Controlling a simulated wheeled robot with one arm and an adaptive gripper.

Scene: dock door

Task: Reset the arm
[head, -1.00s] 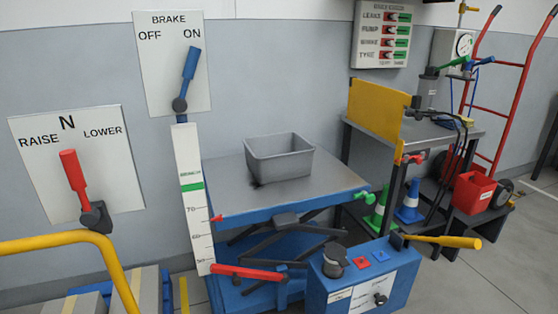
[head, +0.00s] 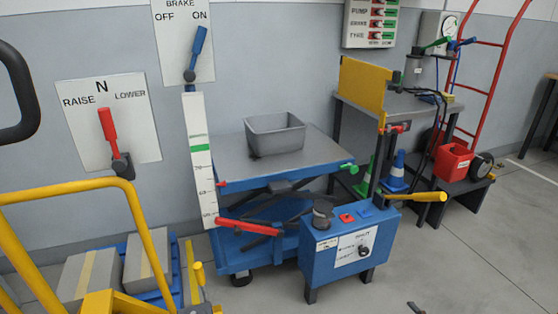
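My gripper does not show clearly in the head view, and neither does the arm's pose. A small dark piece (head: 415,307) at the bottom edge is too cut off to identify. A dark rounded loop (head: 18,90) is cut off at the left edge, and I cannot tell what it belongs to.
A blue lift table (head: 225,170) carries a grey bin (head: 275,133). A blue control box (head: 345,250) stands before it. A red lever (head: 108,132) points up near N; a blue brake lever (head: 197,50) points to ON. Yellow rails (head: 145,240) block the left.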

